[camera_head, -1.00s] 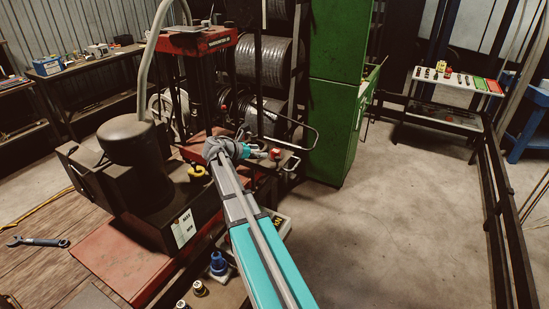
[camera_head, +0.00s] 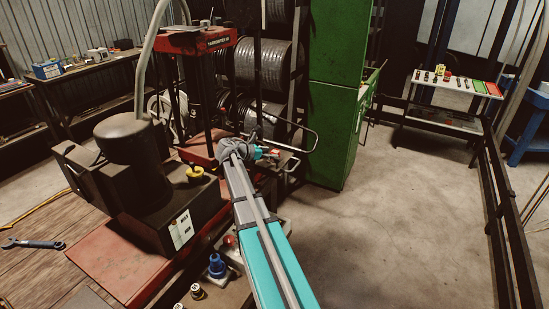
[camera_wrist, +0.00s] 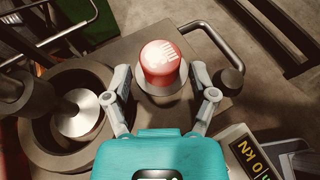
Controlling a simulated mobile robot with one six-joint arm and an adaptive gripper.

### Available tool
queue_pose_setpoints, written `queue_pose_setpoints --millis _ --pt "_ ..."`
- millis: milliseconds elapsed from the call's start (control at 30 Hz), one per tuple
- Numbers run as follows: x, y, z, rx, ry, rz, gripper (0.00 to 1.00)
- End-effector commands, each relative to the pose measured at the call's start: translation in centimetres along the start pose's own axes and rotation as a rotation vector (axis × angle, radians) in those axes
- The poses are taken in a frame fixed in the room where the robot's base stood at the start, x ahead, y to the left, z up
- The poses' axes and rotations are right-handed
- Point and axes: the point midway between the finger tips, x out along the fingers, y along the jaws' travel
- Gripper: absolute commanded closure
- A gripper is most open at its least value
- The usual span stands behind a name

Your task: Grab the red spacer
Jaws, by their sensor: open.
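The red spacer (camera_wrist: 160,64) is a short red cylinder with pale marks on its top. In the wrist view it stands on a round metal disc on the machine's dark top. My gripper (camera_wrist: 161,76) is open, one finger left of the spacer and one right, with gaps on both sides. The spacer's near side is between the fingertips; I cannot tell the height difference. In the head view my grey and teal arm reaches to the machine, and my gripper (camera_head: 262,153) is small and partly hidden there.
A round die opening with a shiny metal cylinder (camera_wrist: 78,112) lies to the left. A green cabinet (camera_head: 335,90) stands behind the machine.

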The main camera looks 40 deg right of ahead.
Motion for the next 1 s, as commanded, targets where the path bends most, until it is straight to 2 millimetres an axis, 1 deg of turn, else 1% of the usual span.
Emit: queue_pose_setpoints --millis 33,100,200,300,867,1000 --pt "0.9 0.0 -0.4 0.001 0.000 -0.002 0.26" --pt "1.6 0.0 -0.3 0.001 0.000 -0.001 0.26" --pt "2.5 0.0 -0.3 0.001 0.000 0.000 0.26" --pt "2.9 0.0 -0.2 0.001 0.000 0.000 0.26" --pt "2.8 0.0 -0.1 0.000 0.000 0.001 0.26" --pt "2.8 0.0 -0.1 0.000 0.000 0.001 0.52"
